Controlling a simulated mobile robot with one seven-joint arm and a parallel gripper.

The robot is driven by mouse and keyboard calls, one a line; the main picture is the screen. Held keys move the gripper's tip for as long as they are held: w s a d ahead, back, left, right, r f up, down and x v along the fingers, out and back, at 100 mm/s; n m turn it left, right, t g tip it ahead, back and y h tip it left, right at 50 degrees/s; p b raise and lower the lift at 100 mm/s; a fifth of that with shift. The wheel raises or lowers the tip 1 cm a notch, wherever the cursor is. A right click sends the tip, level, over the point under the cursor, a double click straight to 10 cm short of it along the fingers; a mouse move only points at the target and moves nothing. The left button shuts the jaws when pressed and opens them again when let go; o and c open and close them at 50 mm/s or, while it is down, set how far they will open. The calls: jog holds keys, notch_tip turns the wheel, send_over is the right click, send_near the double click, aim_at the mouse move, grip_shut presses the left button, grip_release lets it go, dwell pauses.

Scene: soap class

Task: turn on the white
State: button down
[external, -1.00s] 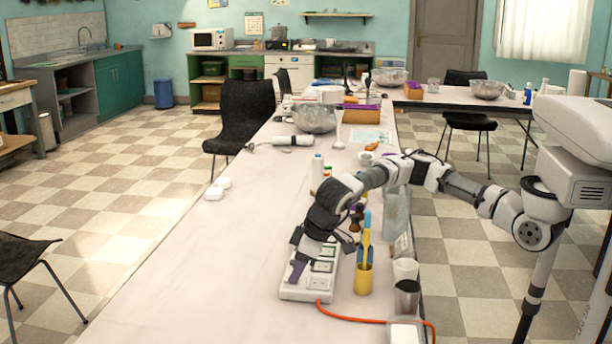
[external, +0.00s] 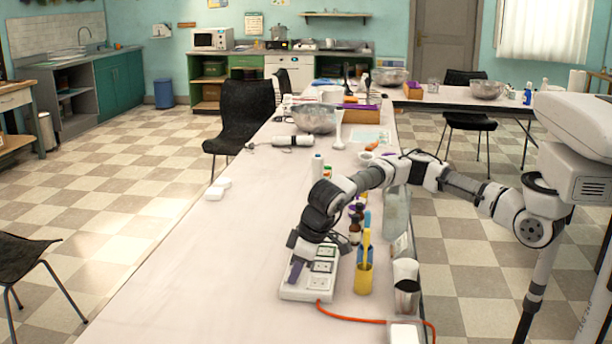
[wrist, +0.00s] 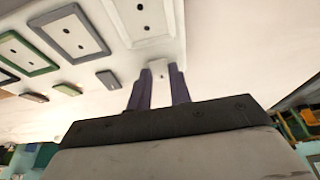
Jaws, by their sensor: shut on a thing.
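A white power strip (external: 306,290) lies on the table, with an orange cable at its near end. In the wrist view the strip (wrist: 185,45) shows sockets framed in white, grey and green, with small switches beside several of them. The white-framed socket (wrist: 143,20) is straight ahead of my gripper (wrist: 160,80). Its white switch (wrist: 160,70) shows in the narrow gap between my purple fingertips, which close on it. In the external view my gripper (external: 294,274) reaches down to the strip's left edge, near its near end.
A yellow cup with tools (external: 363,279), a white-and-dark cup (external: 406,285) and small bottles (external: 355,232) stand close on the right. The orange cable (external: 350,318) runs right. The table left of the strip is clear.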

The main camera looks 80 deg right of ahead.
aim_at(301, 282)
jog(key=shift+w+r+g+p, duration=0.25)
jog(key=shift+r+g+p, duration=0.25)
jog(key=shift+p, duration=0.55)
jog(key=shift+w+f+g+p, duration=0.15)
jog(key=shift+f+g+p, duration=0.3)
jog(key=shift+g, duration=0.15)
jog(key=c, duration=1.3)
grip_release()
jog(key=shift+r, duration=0.1)
jog(key=r, duration=0.4)
jog(key=s+r, duration=0.1)
jog(key=r, duration=0.4)
jog(key=s+r, duration=0.1)
jog(key=r, duration=0.3)
jog(key=shift+r+b, duration=0.3)
jog(key=shift+b, duration=0.1)
